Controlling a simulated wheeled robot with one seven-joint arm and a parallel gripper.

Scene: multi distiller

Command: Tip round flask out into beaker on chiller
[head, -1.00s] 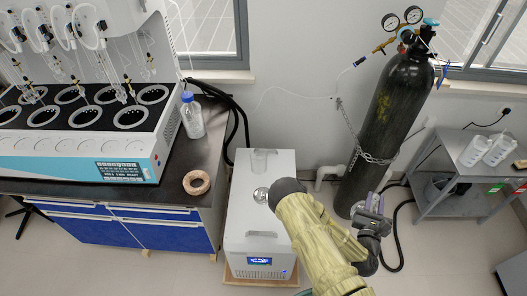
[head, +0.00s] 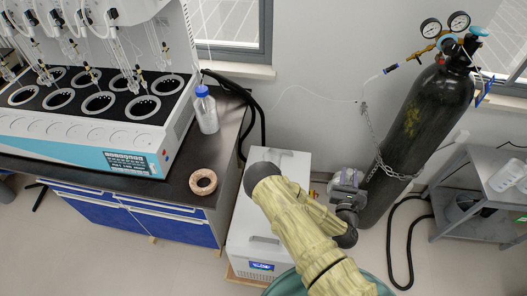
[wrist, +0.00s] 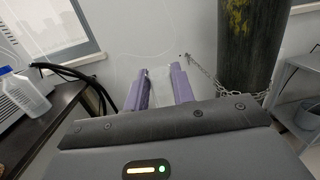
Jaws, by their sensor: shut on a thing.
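My gripper (head: 346,180) is to the right of the chiller, in front of the gas cylinder. In the wrist view its two purple fingers (wrist: 164,88) are shut on a clear, pale thing between them. This is probably the round flask (wrist: 160,90), but its shape and contents are hard to make out. The chiller (head: 250,232) is a white box on the floor with a small blue display. My arm crosses over it and hides much of its top. I cannot make out the beaker; my arm may cover it.
A dark bench (head: 225,135) at left carries the distiller (head: 70,130), a blue-capped bottle (head: 206,110) and an empty cork ring (head: 203,181). The black gas cylinder (head: 420,125), chained to the wall, stands close behind my gripper. A grey metal table (head: 480,190) stands at right.

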